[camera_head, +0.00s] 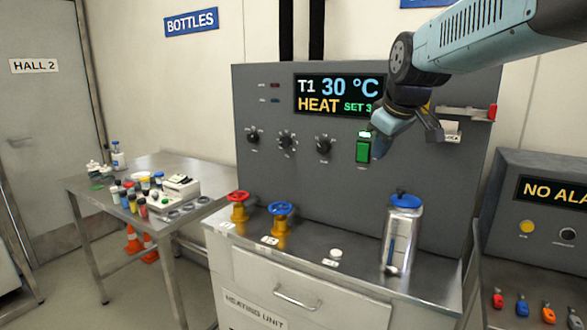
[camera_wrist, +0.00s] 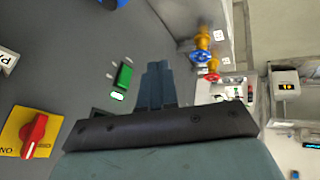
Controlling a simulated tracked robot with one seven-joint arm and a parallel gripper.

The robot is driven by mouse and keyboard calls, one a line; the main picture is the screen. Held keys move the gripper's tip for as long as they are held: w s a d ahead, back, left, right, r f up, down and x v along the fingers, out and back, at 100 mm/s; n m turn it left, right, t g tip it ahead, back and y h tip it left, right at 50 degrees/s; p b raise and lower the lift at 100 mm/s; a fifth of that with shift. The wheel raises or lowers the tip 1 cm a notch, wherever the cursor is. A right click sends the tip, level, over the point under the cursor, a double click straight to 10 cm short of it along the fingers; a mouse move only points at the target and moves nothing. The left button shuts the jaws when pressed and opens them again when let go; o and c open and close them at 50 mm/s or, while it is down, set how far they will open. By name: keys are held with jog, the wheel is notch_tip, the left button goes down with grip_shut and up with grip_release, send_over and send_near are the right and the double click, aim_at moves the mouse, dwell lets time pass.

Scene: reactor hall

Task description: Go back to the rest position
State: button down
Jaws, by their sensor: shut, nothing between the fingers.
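My gripper (camera_head: 377,146) hangs in front of the grey heating panel (camera_head: 262,105), beside the green rocker switch (camera_head: 363,150). In the wrist view my gripper (camera_wrist: 158,68) is shut, its two fingers together with nothing between them. The green switch also shows in the wrist view (camera_wrist: 124,76), just left of the fingers, with a lit end. I cannot tell from the head view whether a fingertip touches the switch. My arm reaches in from the upper right. The panel display (camera_head: 335,95) reads T1 30 °C and HEAT, with the set value partly hidden by my arm.
A glass vessel with a blue lid (camera_head: 402,235) stands on the bench, near red (camera_head: 239,205) and blue (camera_head: 280,220) valves. A red knob on a yellow plate (camera_wrist: 33,132) is left of my gripper. An alarm console (camera_head: 545,215) stands right; a bottle table (camera_head: 150,170) stands left.

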jog(key=s+f+m, duration=0.3)
jog(key=s+f, duration=0.1)
jog(key=s, duration=0.5)
jog(key=s+d+f+m+g, duration=0.1)
jog(key=s+f+m, duration=0.3)
jog(key=s, duration=0.5)
jog(key=shift+s+f, duration=0.2)
jog(key=shift+f, duration=0.6)
dwell(2.5)
